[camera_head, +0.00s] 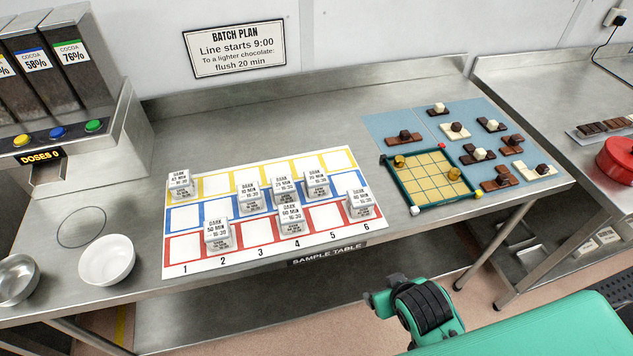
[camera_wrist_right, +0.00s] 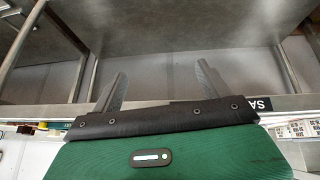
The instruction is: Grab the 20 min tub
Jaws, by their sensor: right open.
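Several small white tubs with printed "DARK" labels stand on a numbered grid mat (camera_head: 190,251) on the sample table. The label of one tub (camera_head: 316,184), in the blue row near column 5, seems to read 20 MIN, but the print is too small to be sure. Other tubs stand close by, including one to its left (camera_head: 284,190) and one at column 6 (camera_head: 360,204). My right gripper (camera_wrist_right: 160,88) is open and empty in the right wrist view, its fingers spread near the table's front edge, apart from the tubs. My left gripper is out of view.
A white bowl (camera_head: 106,261) and a metal bowl (camera_head: 16,280) stand at the left, below the cocoa dispensers (camera_head: 75,65). A green-edged board (camera_head: 424,178) and chocolates on blue mats (camera_head: 394,124) lie at the right. The table's back strip is clear.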

